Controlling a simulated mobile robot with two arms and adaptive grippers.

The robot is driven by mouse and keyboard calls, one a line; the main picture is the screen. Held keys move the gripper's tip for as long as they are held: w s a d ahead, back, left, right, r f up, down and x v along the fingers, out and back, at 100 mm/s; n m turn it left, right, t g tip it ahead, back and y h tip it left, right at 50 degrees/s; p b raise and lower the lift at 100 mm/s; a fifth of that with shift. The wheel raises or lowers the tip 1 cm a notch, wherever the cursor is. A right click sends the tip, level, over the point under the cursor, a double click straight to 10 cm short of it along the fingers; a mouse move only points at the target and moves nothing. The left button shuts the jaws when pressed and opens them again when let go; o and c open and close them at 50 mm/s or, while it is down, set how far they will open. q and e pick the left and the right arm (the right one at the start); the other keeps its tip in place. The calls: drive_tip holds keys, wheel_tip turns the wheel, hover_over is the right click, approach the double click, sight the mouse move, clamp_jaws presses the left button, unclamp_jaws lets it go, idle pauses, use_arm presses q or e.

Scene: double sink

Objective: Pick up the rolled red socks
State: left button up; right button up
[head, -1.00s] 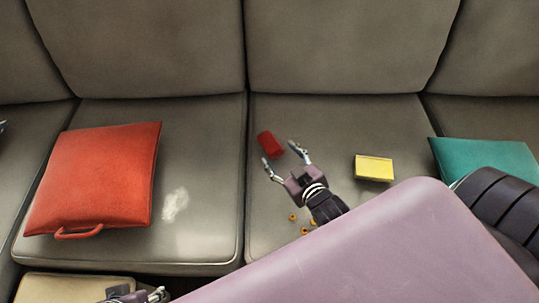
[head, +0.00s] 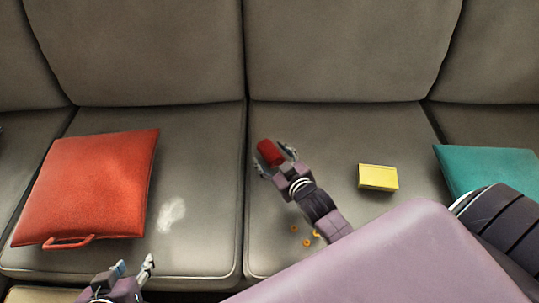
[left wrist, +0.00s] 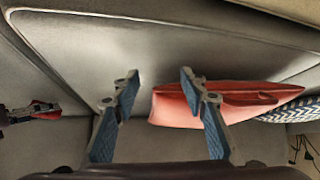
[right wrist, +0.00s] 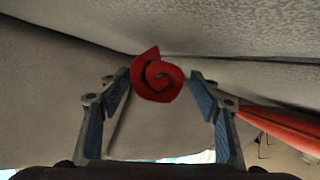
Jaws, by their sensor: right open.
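The rolled red socks (head: 269,151) lie on the right-hand seat of the grey sofa. My right gripper (head: 275,162) is open, with its fingers on either side of the socks. In the right wrist view, the spiral end of the socks (right wrist: 157,76) shows between the fingertips, with a gap on each side. The socks are not gripped. My left gripper (head: 133,266) is open and empty in front of the left-hand seat. In the left wrist view its two fingers (left wrist: 157,85) are spread apart.
A red cushion with a handle (head: 95,185) lies on the left seat, beside a white powdery patch (head: 171,214). A yellow box (head: 378,177) and a teal cushion (head: 490,170) lie to the right. Small orange bits (head: 306,243) lie near my right arm.

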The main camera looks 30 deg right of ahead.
use_arm(q)
drive_tip(key=shift+w+d+r+t, duration=0.3)
drive_tip(key=shift+w+r+t, duration=0.3)
drive_tip(key=shift+w, duration=0.3)
use_arm(e)
drive_tip(key=shift+w+f, duration=0.2)
drive_tip(key=shift+w, duration=0.3)
drive_tip(key=c, duration=0.9)
use_arm(q)
drive_tip(key=shift+s, duration=0.1)
use_arm(e)
drive_tip(key=shift+r, duration=0.15)
